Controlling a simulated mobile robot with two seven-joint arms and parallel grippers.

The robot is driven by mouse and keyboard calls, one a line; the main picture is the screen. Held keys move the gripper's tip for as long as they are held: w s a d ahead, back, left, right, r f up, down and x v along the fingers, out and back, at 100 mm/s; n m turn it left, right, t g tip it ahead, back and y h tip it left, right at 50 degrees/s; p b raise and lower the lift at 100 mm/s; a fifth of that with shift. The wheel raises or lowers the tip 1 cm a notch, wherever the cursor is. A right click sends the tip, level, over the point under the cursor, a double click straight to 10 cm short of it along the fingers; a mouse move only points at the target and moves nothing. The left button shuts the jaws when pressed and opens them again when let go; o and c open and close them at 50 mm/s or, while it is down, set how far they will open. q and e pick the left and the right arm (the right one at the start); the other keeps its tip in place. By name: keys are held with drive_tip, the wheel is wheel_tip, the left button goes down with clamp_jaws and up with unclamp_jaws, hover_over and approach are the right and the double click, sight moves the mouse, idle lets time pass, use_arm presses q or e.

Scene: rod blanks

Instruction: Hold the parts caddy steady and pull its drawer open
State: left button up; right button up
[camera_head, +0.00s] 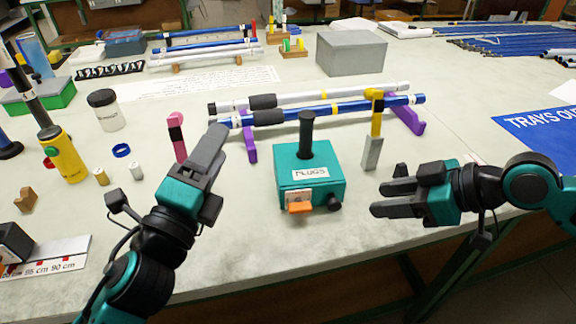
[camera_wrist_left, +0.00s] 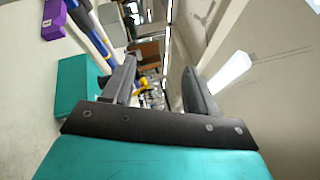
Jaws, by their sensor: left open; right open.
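The parts caddy (camera_head: 310,178) is a teal box labelled PLUGS with a black upright handle (camera_head: 306,134) on top. It stands on the table near the front edge. Its small drawer front with an orange pull (camera_head: 299,208) faces me; a black round knob (camera_head: 334,203) sits beside it. The drawer looks shut. My left gripper (camera_head: 215,150) is open and empty, to the left of the caddy and apart from it. In the left wrist view the teal caddy (camera_wrist_left: 77,85) shows beyond the fingers. My right gripper (camera_head: 376,198) is open and empty, to the right of the caddy, fingers pointing at it.
Behind the caddy, white and blue rods (camera_head: 340,110) lie on purple stands (camera_head: 406,114). A yellow-topped grey tool (camera_head: 373,150) stands at its right rear, a pink one (camera_head: 177,138) behind my left gripper. A yellow bottle (camera_head: 62,153) and jar (camera_head: 106,110) stand at left.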

use_arm(q)
drive_tip(key=w+d+f+m+g, duration=0.1)
drive_tip(key=w+d+f+m, duration=0.15)
drive_tip(key=d, duration=0.35)
drive_tip(key=m+g+y, duration=0.1)
drive_tip(key=m+y, duration=0.1)
drive_tip(key=m, duration=0.6)
approach(307, 125)
drive_tip(key=shift+a+f, duration=0.4)
drive_tip(key=shift+f, duration=0.2)
drive_tip(key=w, duration=0.4)
drive_tip(key=w+d+m, duration=0.1)
drive_tip(key=w, duration=0.3)
drive_tip(key=w+d+m+y, duration=0.1)
drive_tip(key=w, duration=0.4)
drive_tip(key=shift+w+d+f, duration=0.1)
drive_tip(key=shift+d+f, duration=0.15)
drive_tip(key=shift+f, duration=0.15)
clamp_jaws()
use_arm(e)
drive_tip(key=shift+o, duration=0.3)
